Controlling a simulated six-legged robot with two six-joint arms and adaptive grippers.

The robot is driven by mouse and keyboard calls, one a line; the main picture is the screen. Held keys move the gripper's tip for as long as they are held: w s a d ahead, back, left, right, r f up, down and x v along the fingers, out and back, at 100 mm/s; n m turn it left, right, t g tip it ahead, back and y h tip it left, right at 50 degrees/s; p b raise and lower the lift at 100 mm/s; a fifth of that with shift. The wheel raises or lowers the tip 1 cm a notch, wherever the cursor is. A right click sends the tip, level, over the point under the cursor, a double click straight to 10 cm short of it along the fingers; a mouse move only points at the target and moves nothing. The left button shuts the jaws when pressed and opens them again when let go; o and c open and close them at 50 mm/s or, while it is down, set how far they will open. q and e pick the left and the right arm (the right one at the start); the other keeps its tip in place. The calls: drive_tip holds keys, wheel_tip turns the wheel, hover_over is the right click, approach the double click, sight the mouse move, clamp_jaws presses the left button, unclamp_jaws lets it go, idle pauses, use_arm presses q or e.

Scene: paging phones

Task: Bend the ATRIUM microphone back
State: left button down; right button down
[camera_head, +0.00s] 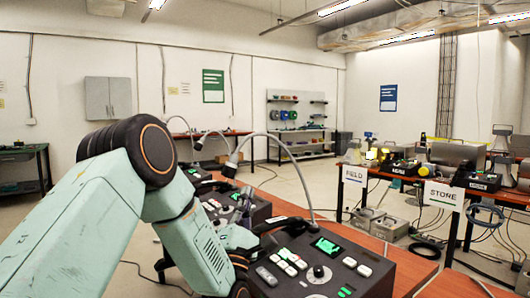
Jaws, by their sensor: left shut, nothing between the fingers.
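The nearest paging phone (375,278) is a dark console with buttons, a knob and a lit green screen. Its thin gooseneck microphone (291,153) arches up and over to the left, ending in a dark head (230,170). A second console (262,209) stands behind it, with its own bent gooseneck (213,133). I cannot read ATRIUM on any of these. My arm hides part of the consoles. My right gripper is not in view.
The consoles stand on a reddish-brown table (408,262). At right, another table bears FIELD (354,174) and STORE (443,195) signs, more devices and cables. Shelves (297,125) stand at the back wall.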

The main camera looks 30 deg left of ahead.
use_arm(q)
drive_tip(key=shift+a+n, duration=0.2)
drive_tip(key=shift+n, duration=0.3)
drive_tip(key=d+r+p+x, duration=0.1)
drive_tip(key=d+p+x, duration=0.1)
drive_tip(key=x, duration=1)
drive_tip(key=shift+w+d+r, duration=0.2)
drive_tip(key=shift+r, duration=0.2)
